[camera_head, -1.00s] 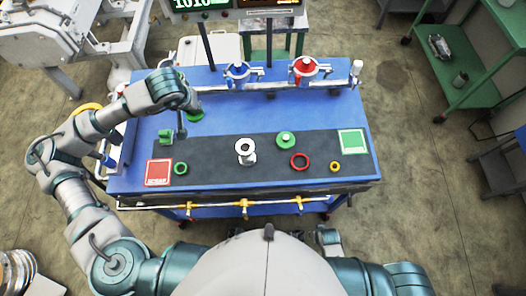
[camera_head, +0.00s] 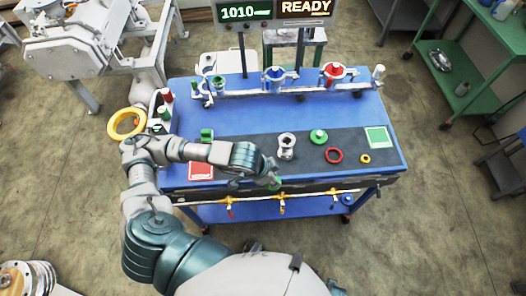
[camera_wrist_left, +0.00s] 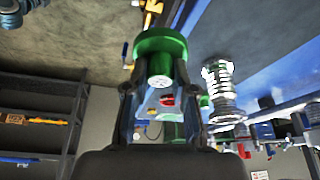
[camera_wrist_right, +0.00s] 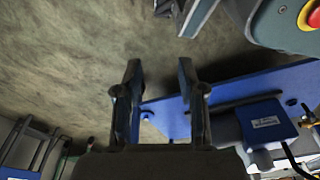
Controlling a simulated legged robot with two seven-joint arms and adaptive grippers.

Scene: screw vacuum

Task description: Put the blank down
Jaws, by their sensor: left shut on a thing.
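My left gripper (camera_head: 270,180) is low at the front edge of the blue bench (camera_head: 240,115), left of the grey metal spool (camera_head: 286,147). It is shut on a green round part, which I take to be the blank (camera_wrist_left: 160,48). In the left wrist view the green part sits between the fingertips, and the spool (camera_wrist_left: 222,92) stands to its right. In the head view the part is mostly hidden. A green knobbed disc (camera_head: 319,136) stands on the dark mat. My right gripper (camera_wrist_right: 158,85) is open and empty in its wrist view.
Clamps with blue (camera_head: 276,75) and red (camera_head: 334,73) parts line the rear rail.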

